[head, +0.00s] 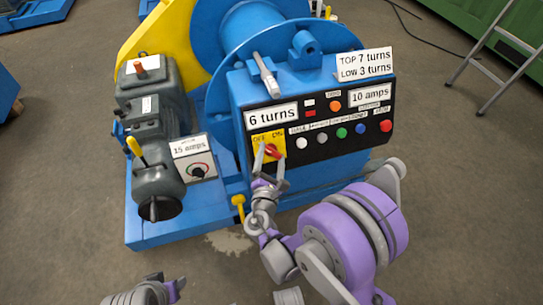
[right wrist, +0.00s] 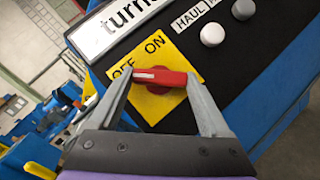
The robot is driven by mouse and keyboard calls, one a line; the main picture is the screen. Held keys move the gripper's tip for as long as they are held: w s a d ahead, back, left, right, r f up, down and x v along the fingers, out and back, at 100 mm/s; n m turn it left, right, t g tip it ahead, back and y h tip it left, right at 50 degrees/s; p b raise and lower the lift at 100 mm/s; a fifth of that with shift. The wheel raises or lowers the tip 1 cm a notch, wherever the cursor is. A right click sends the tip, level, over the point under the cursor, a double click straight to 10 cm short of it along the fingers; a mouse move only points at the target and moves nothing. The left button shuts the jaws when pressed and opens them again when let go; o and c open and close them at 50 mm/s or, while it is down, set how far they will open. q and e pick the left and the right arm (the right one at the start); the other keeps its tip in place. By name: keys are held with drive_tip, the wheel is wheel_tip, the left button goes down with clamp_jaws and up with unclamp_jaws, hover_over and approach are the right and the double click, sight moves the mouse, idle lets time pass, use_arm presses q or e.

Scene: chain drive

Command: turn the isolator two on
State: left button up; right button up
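The isolator switch is a red handle (right wrist: 160,77) on a yellow plate (right wrist: 158,100) marked OFF and ON. In the right wrist view the handle lies roughly level, with a white mark toward its left end, on the OFF side. The plate also shows in the head view (head: 262,141), at the left of the black panel. My right gripper (right wrist: 155,80) has its fingers apart, one by each end of the handle; I cannot tell whether they touch it. Part of my left arm shows at the bottom edge of the head view; its fingers are not visible.
Several buttons and lamps sit right of the switch, including a white button (head: 302,143) and a red button (head: 386,126). A lever (head: 265,75) rises above the panel. A motor unit (head: 150,100) stands left, beside a 15 amps dial box (head: 193,158). A ladder (head: 495,60) stands back right.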

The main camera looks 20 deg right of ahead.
drive_tip(key=c, duration=0.6)
drive_tip(key=shift+c, duration=0.2)
drive_tip(key=shift+r+m, duration=0.1)
drive_tip(key=shift+m, duration=0.4)
drive_tip(key=m+g+p, duration=0.1)
drive_tip(key=m, duration=0.1)
drive_tip(key=m+g+h+p, duration=0.1)
drive_tip(key=m, duration=0.1)
drive_tip(key=shift+a+r+g, duration=0.15)
drive_tip(key=shift+r+g, duration=0.05)
drive_tip(key=shift+g, duration=0.2)
drive_tip(key=m+g+p, duration=0.1)
drive_tip(key=m, duration=0.1)
drive_tip(key=m+g+p, duration=0.2)
drive_tip(key=m, duration=0.1)
drive_tip(key=shift+w+r+m, duration=0.15)
drive_tip(key=shift+r+m, duration=0.05)
drive_tip(key=shift+m, duration=0.1)
drive_tip(key=m+g+y+p, duration=0.1)
drive_tip(key=m+g+p, duration=0.1)
drive_tip(key=m, duration=0.1)
drive_tip(key=shift+r+m, duration=0.15)
drive_tip(key=shift+m, duration=0.25)
drive_tip(key=shift+w+m+g+y+p, duration=0.1)
drive_tip(key=shift+m+g+y+p, duration=0.75)
drive_tip(key=shift+m, duration=0.45)
